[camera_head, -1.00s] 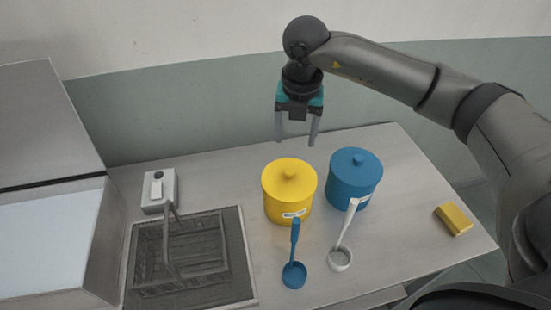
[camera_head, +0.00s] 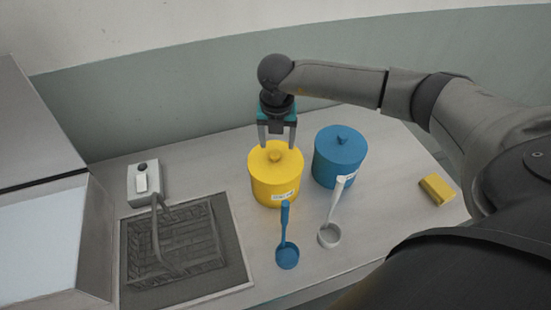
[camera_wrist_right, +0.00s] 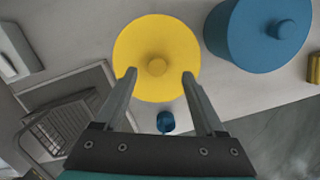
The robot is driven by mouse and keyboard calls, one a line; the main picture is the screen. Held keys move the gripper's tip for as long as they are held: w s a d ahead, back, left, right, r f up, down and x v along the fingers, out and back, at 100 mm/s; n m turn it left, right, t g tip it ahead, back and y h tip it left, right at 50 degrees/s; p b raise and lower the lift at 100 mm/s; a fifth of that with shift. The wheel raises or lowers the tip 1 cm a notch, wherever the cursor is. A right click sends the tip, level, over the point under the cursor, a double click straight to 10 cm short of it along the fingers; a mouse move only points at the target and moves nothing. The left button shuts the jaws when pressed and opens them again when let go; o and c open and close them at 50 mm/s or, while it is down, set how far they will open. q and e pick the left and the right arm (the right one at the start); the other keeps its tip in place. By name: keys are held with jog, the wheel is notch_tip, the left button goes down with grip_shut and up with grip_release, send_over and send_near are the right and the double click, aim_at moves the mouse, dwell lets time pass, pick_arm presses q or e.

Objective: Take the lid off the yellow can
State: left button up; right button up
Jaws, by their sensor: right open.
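The yellow can (camera_head: 275,188) stands upright on the table with its lid (camera_head: 262,160) on and a round knob (camera_head: 275,156) on top. My right gripper (camera_head: 277,147) is open and empty, pointing down just above the lid. In the right wrist view the lid (camera_wrist_right: 140,50) and its knob (camera_wrist_right: 157,67) show ahead of the two fingertips (camera_wrist_right: 159,74). The knob lies between the fingertips in that picture; I cannot tell the exact height gap. My left gripper is not in view.
A blue lidded can (camera_head: 340,160) stands close on the right. A blue ladle (camera_head: 287,256) and a white ladle (camera_head: 329,235) are in front. A yellow block (camera_head: 437,190) lies far right. A wire basket (camera_head: 180,240) and a white box (camera_head: 143,184) are on the left.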

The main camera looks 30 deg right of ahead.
aim_at(275, 153)
jog(key=f, duration=0.4)
jog(key=shift+w+a, duration=0.15)
jog(key=shift+w, duration=0.1)
jog(key=shift+c, duration=0.4)
grip_shut()
